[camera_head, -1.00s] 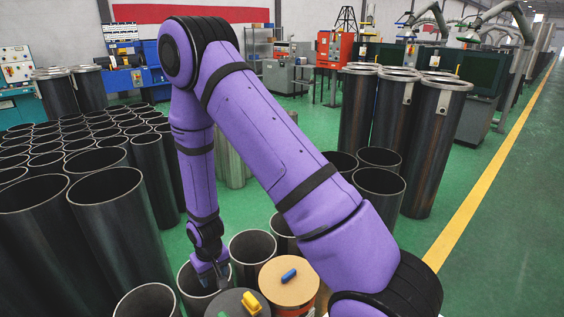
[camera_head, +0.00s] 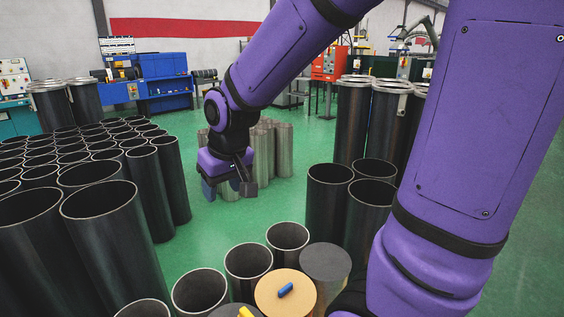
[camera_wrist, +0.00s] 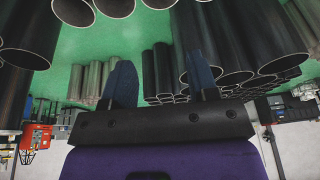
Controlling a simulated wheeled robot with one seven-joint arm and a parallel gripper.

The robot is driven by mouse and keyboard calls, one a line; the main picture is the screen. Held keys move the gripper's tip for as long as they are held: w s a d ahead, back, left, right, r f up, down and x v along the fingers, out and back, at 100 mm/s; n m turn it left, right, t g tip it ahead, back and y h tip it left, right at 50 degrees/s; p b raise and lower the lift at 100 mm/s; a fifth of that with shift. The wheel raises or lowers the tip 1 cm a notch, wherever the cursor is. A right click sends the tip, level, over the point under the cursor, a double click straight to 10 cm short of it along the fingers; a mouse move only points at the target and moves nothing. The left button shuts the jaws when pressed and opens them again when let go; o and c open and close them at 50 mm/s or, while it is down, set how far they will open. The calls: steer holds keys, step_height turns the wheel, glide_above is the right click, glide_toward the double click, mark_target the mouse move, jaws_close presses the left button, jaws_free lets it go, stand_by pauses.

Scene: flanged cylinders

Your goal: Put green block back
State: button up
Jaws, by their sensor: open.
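My gripper (camera_head: 228,188) hangs in the air past the front cylinders, above the green floor and in front of several pale grey cylinders. In the wrist view my gripper (camera_wrist: 157,70) has its two blue-grey fingers spread apart, with nothing between them. I see no green block in either current view. A blue block (camera_head: 285,290) lies on the tan-topped cylinder (camera_head: 268,304) at the front. A yellow block (camera_head: 245,312) is partly cut off at the bottom edge, on a dark-topped cylinder.
Open dark tubes (camera_head: 200,292) stand around the tan-topped cylinder. Many dark tubes (camera_head: 105,215) crowd the left side. Pale grey cylinders (camera_head: 270,150) stand behind my gripper. Taller flanged cylinders (camera_head: 352,120) stand at the back right. Green floor is clear in the middle.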

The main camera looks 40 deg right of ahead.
steer(key=s+d+r, duration=0.1)
steer(key=s+r, duration=0.4)
steer(key=s, duration=0.3)
steer(key=s+d+r+t, duration=0.1)
steer(key=s+r, duration=0.4)
steer(key=s, duration=0.2)
steer(key=shift+s+t, duration=0.3)
steer(key=shift+s, duration=0.05)
